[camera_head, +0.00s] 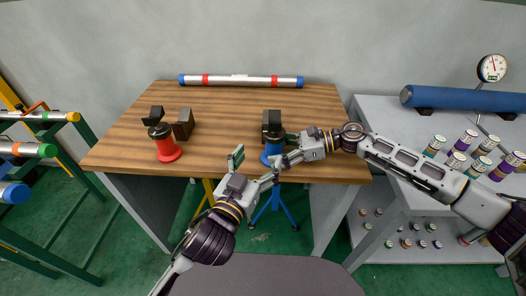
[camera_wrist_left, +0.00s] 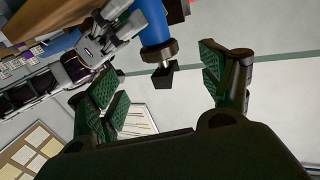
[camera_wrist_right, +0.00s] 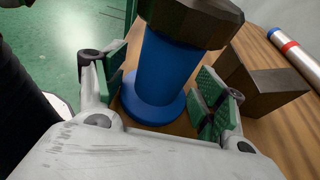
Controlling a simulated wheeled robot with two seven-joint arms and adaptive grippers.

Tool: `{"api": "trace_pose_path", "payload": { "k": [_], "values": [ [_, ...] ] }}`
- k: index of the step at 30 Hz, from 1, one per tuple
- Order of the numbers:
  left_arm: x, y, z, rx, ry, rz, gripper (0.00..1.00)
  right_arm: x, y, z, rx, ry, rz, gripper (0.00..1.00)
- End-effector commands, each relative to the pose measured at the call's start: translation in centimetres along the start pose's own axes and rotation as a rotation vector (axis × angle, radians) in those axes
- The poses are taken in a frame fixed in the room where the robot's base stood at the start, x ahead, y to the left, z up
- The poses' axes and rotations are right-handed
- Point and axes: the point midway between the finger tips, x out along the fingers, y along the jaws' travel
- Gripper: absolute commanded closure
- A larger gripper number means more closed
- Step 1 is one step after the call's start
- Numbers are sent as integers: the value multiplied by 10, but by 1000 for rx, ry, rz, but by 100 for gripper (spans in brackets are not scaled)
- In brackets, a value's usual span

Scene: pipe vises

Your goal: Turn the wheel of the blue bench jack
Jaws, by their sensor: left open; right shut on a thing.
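The blue bench jack (camera_head: 271,151) stands near the front right edge of the wooden table, with dark jaw blocks (camera_head: 271,120) on top. In the right wrist view its blue post (camera_wrist_right: 160,75) is between my fingers, below a dark faceted collar (camera_wrist_right: 190,18) that looks like the wheel. My right gripper (camera_head: 288,140) is shut on the blue post, below the collar; its contact is partly hidden. In the left wrist view the jack (camera_wrist_left: 153,25) shows beyond the open fingers (camera_wrist_left: 168,85).
A red bench jack (camera_head: 167,151) with dark blocks stands at the table's left. A silver pipe (camera_head: 240,80) with red bands and blue ends lies along the back. A grey bench (camera_head: 385,110) at right holds a blue cylinder (camera_head: 460,99) and several small cans. The table's middle is clear.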

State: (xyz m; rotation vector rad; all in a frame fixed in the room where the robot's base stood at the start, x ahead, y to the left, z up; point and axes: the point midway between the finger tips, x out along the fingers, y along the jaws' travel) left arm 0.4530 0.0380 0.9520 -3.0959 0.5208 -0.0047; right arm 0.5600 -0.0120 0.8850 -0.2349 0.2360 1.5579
Motion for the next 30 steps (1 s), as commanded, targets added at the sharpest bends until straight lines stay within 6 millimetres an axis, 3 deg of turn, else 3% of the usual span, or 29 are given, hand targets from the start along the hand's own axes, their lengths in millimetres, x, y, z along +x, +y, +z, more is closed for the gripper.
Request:
{"api": "trace_pose_path", "payload": {
  "k": [11, 30],
  "values": [
    [5, -6, -13, 93, 41, 20, 20, 0, 1, 1, -1, -1, 2, 43],
    [10, -34, -13, 365, 69, 62, 20, 0, 0, 1, -1, -1, 2, 43]
  ]
}}
